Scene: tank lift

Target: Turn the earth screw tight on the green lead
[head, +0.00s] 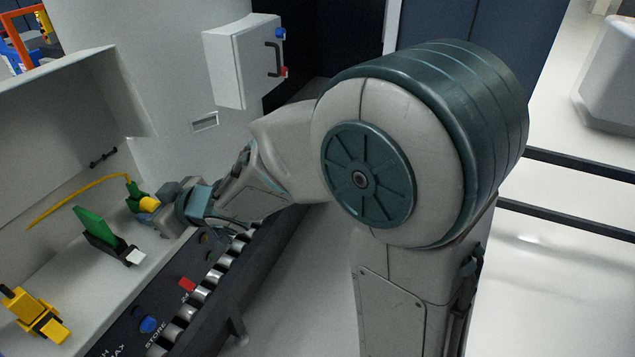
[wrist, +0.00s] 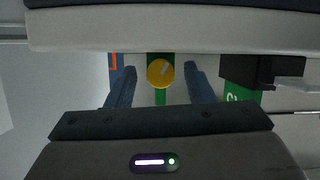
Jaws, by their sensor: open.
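The earth screw has a round yellow knob (head: 149,204) at the left of the head view, on a green clamp (head: 133,192). A thin yellow lead (head: 82,197) runs left from the clamp's top. In the wrist view the knob (wrist: 160,74) faces me, with a pale mark slanting up to the right. Green shows above and below it. My gripper (head: 168,202) is open beside the knob. In the wrist view its fingers (wrist: 160,88) stand left and right of the knob, with gaps on both sides. Whether the fingertips reach past the knob I cannot tell.
A green lever (head: 91,222) on a black base stands near the clamp. A yellow fitting (head: 36,316) is at lower left. A dark roller rail (head: 205,288) with red and blue buttons runs below my arm. A white box (head: 243,60) hangs behind.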

